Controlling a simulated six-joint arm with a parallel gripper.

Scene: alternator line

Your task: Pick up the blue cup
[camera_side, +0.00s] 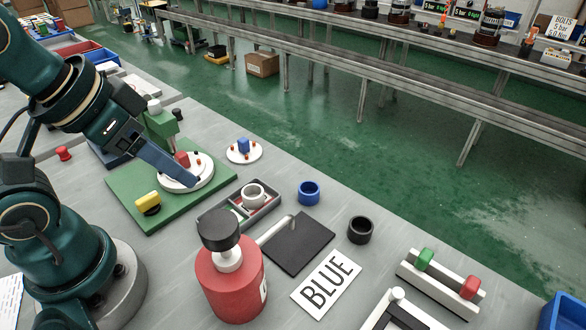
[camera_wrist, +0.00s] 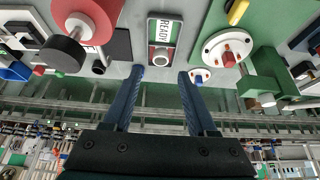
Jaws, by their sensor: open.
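The blue cup (camera_side: 309,193) stands upright on the grey table in the side view, right of the small tray and apart from other things. I cannot make it out in the wrist view; my left finger may hide it. My gripper (camera_side: 190,182) is left of the cup, in front of the white disc with the red block in the picture. In the wrist view my gripper (camera_wrist: 161,74) has its two blue fingers wide apart with nothing held between them. A white card reading BLUE (camera_side: 326,283) lies on the table.
A tray (camera_side: 212,218) holding a white cup (camera_side: 253,195) stands between my gripper and the blue cup. A black cup (camera_side: 360,230), black pad (camera_side: 298,245) and tall red pump bottle (camera_side: 230,285) are nearby. The table's far edge lies behind the blue cup.

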